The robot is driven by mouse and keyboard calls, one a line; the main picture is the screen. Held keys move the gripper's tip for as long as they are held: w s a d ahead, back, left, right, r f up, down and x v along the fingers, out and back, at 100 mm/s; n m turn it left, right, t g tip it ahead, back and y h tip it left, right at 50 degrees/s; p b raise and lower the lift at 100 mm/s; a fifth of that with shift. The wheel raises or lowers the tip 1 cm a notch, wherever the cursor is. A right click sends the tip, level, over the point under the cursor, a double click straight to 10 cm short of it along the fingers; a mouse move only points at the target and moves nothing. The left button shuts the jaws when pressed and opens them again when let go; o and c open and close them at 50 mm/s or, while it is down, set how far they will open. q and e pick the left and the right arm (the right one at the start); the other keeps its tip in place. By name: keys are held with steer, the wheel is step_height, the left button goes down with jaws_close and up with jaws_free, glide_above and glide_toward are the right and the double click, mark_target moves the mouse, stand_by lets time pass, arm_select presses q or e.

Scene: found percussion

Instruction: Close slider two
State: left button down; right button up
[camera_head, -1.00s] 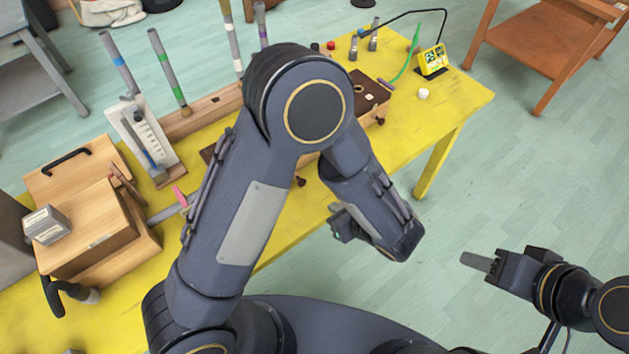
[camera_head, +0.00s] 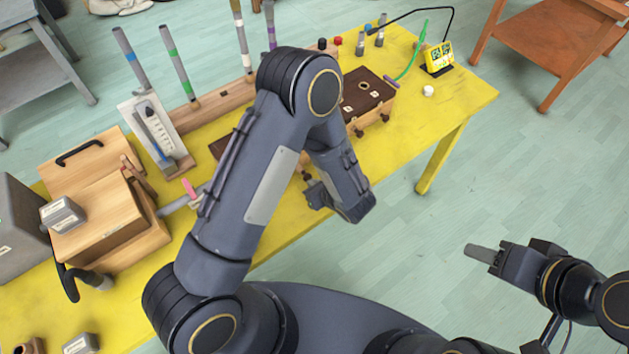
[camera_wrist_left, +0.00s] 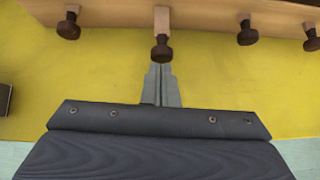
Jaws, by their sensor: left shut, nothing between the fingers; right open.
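A wooden box (camera_head: 372,92) with a dark top stands on the yellow table, partly hidden by my left arm. In the left wrist view its front edge (camera_wrist_left: 120,12) carries several dark round knobs on sliders. The slider with its knob (camera_wrist_left: 161,48) at the centre sticks out furthest, on a pale wooden stem. Another knob (camera_wrist_left: 68,27) to its left sticks out less. No number on the sliders is readable. My left gripper (camera_head: 309,186) is shut and empty; its fingertips (camera_wrist_left: 161,72) are just in front of the central knob; contact is unclear. My right gripper (camera_head: 480,253) is open, away from the table.
A wooden cabinet (camera_head: 100,215), a white panel (camera_head: 155,135) and upright coloured tubes (camera_head: 178,65) stand on the table's left and back. Open floor lies before the table.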

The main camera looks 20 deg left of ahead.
mark_target(306, 176)
arm_select(q)
steer(key=shift+w+a, duration=0.1)
steer(key=shift+w+a+f+b, duration=0.1)
steer(key=shift+w+a+b, duration=0.2)
steer(key=shift+b, duration=0.1)
steer(key=shift+w+a+b, duration=0.65)
steer(key=shift+a, duration=0.35)
steer(key=shift+a+r, duration=0.1)
steer(key=shift+r, duration=0.1)
steer(key=shift+w, duration=0.1)
